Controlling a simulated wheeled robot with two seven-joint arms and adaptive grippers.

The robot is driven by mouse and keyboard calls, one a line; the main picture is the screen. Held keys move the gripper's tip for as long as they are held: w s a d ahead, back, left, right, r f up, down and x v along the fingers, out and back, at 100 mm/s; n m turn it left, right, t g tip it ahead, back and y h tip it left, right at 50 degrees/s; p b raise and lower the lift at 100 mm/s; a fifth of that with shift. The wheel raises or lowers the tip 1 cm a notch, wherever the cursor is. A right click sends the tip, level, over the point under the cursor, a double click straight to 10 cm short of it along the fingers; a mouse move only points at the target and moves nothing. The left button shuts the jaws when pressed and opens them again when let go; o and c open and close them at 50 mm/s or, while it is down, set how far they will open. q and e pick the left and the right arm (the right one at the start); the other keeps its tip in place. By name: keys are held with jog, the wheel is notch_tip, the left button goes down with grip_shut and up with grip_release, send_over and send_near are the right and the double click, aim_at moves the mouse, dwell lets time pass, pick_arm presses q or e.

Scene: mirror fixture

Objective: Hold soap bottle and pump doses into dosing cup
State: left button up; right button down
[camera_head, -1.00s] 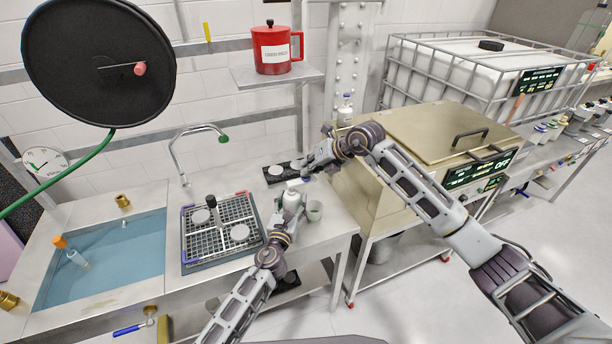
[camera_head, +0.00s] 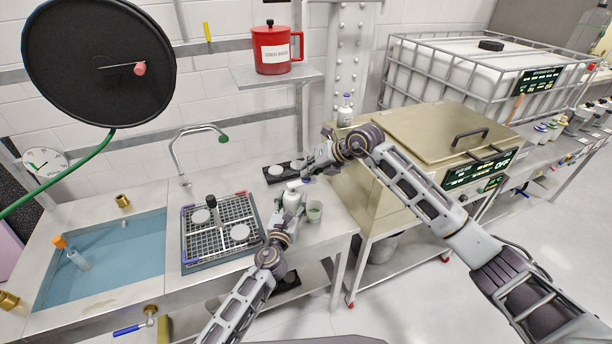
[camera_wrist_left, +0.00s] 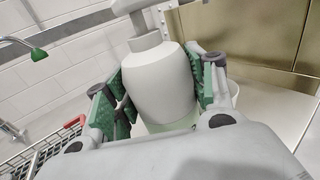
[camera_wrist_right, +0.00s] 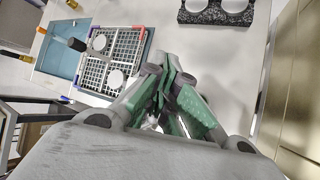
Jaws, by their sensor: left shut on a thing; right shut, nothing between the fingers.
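The white soap bottle (camera_head: 293,198) stands upright on the steel counter beside the rack. My left gripper (camera_head: 287,212) is shut around its body, with green pads on both sides of the bottle (camera_wrist_left: 163,85) in the left wrist view. My right gripper (camera_head: 306,177) is shut and empty at the bottle's top, by the pump head; its closed fingers (camera_wrist_right: 168,95) hide most of the bottle in the right wrist view. Whether they touch the pump is unclear. The dosing cup (camera_head: 314,211) stands just right of the bottle, with a greenish tint inside. It is mostly hidden behind the left fingers in the left wrist view.
A grey rack (camera_head: 188,258) with round pieces lies left of the bottle, next to the water-filled sink (camera_head: 110,262). A black holder (camera_head: 275,175) with white discs lies behind. A metal cabinet (camera_head: 420,130) stands close on the right. The counter in front of the cup is clear.

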dwell(0.3)
jog(key=shift+r, duration=1.3)
jog(key=shift+r, duration=0.15)
jog(key=shift+r, duration=2.4)
jog(key=shift+r, duration=0.1)
jog(key=shift+r, duration=1.75)
jog(key=shift+f, duration=4.4)
